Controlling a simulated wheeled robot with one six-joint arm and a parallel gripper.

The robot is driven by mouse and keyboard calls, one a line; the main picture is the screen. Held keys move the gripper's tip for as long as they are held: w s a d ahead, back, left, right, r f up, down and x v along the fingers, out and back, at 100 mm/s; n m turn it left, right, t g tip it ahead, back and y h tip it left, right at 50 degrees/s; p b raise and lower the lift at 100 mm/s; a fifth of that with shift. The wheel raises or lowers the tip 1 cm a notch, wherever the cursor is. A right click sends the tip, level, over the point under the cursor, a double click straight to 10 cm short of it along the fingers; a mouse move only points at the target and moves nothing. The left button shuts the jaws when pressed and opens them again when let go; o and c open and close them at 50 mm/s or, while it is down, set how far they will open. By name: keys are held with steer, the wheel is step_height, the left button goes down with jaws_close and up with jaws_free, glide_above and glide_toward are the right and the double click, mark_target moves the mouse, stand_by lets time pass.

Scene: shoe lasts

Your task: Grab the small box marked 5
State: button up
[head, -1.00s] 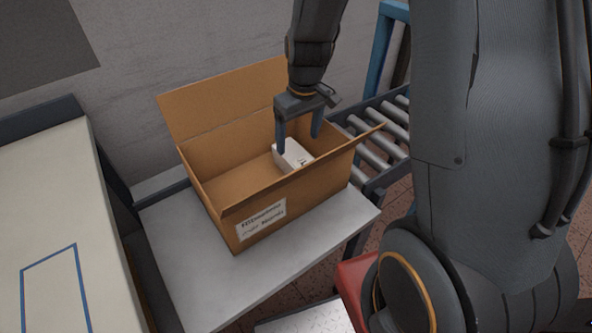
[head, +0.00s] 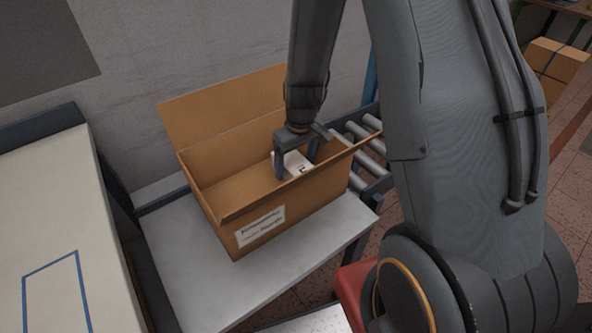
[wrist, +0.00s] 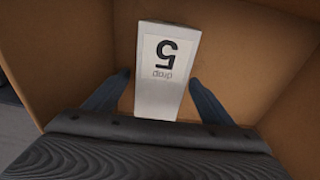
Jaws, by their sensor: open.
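The small white box (head: 294,163) marked 5 is inside the open cardboard carton, toward its right end. In the wrist view the small box (wrist: 167,75) shows its label with a black 5, upside down in the picture. My gripper (head: 296,170) reaches down into the carton from above. In the wrist view its two blue-grey fingers (wrist: 165,85) are open, one on each side of the box's near end, with gaps visible. The box's lower part is hidden by the carton's front wall in the head view.
The cardboard carton (head: 232,222) with raised flaps and a printed label stands on a grey table (head: 190,262). A roller conveyor (head: 366,150) lies behind it to the right. A pale surface with a blue outline (head: 45,215) is at the left.

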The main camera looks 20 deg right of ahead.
steer(key=c, duration=1.3)
steer(key=shift+o, duration=0.2)
